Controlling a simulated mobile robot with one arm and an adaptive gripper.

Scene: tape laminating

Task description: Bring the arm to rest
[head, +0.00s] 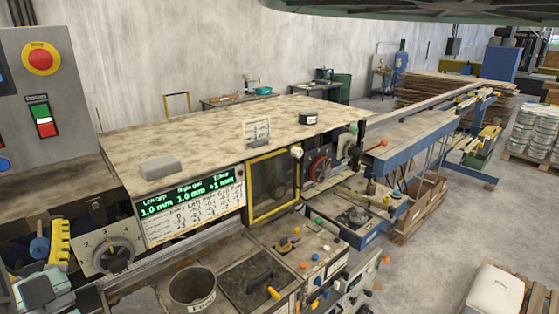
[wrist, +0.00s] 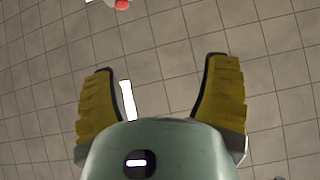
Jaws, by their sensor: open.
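My gripper (wrist: 157,68) is open and empty in the wrist view. Its two yellow ribbed fingers stand wide apart, with tiled floor seen between and beyond them. In the head view, a yellow ribbed finger and part of the grey-green gripper body show at the lower left corner, in front of the machine and near its dial (head: 107,253). The rest of my arm is out of view there. Nothing touches the fingers in the wrist view.
The laminating machine (head: 215,120) fills the middle, with a display panel (head: 190,208), a yellow-framed window (head: 273,187) and a grey block (head: 160,168) on top. A round pot (head: 192,290) stands low in front. A control box (head: 45,90) rises at the left.

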